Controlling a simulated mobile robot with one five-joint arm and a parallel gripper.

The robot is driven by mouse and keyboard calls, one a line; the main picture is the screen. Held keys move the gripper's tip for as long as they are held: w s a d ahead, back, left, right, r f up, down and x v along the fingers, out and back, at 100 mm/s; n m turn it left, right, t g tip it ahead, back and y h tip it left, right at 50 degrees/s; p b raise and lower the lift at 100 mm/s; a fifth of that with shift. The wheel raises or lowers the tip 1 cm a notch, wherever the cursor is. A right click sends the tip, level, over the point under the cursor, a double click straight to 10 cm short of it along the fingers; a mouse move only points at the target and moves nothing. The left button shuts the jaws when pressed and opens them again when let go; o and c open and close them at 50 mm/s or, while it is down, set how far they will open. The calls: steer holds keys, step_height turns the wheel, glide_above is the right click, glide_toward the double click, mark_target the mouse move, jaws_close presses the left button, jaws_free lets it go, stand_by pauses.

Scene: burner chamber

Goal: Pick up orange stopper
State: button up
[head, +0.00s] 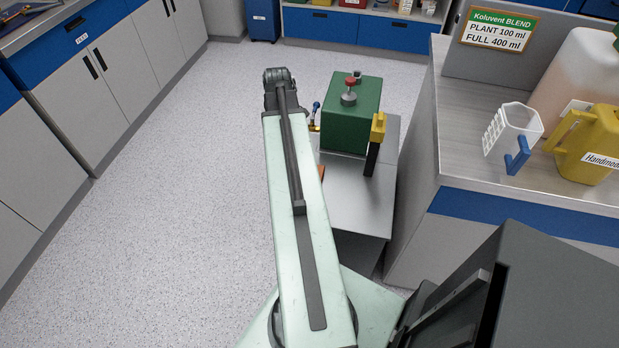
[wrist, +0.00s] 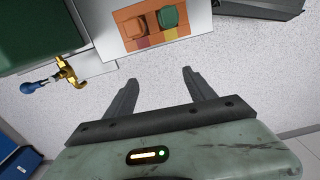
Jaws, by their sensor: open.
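The orange stopper (wrist: 133,27) shows near the top of the wrist view as a small rounded block. It sits on an orange holder (wrist: 152,38) beside a green stopper (wrist: 172,17). My gripper (wrist: 160,88) is open and empty, its two dark fingers pointing up the picture toward the holder. The fingertips show below the holder, apart from it, over the speckled floor. In the head view only an orange sliver (head: 321,172) shows beside my arm, and I cannot tell which part it is. My gripper is hidden there.
The green chamber (head: 350,115) with a red knob stands on a grey metal stand (head: 355,205). A brass valve (wrist: 66,73) with a blue handle juts out left of the fingers. The counter (head: 460,130) at right holds jugs. The floor at left is clear.

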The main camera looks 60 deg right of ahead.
steer(key=s+d, duration=0.1)
steer(key=s+d+f, duration=0.1)
steer(key=s+d, duration=0.1)
steer(key=s+d+f, duration=0.1)
steer(key=s+d, duration=0.1)
steer(key=shift+s+f+b, duration=0.1)
steer(key=shift+s+b, duration=0.1)
steer(key=shift+b, duration=0.2)
step_height(320, 180, down, 3)
steer(key=b, duration=0.3)
steer(key=shift+r, duration=0.2)
steer(key=f+b, duration=0.1)
steer(key=s+f+b, duration=0.1)
steer(key=f+b, duration=0.2)
steer(key=shift+s+d+f, duration=0.15)
steer(key=shift+s+f, duration=0.1)
steer(key=shift+f, duration=0.15)
steer(key=shift+f+b, duration=0.3)
steer(key=shift+b, duration=0.25)
steer(key=shift+r, duration=0.2)
jaws_close()
step_height(320, 180, up, 10)
steer(key=p, duration=1)
steer(key=shift+r+p, duration=0.2)
steer(key=shift+p, duration=0.2)
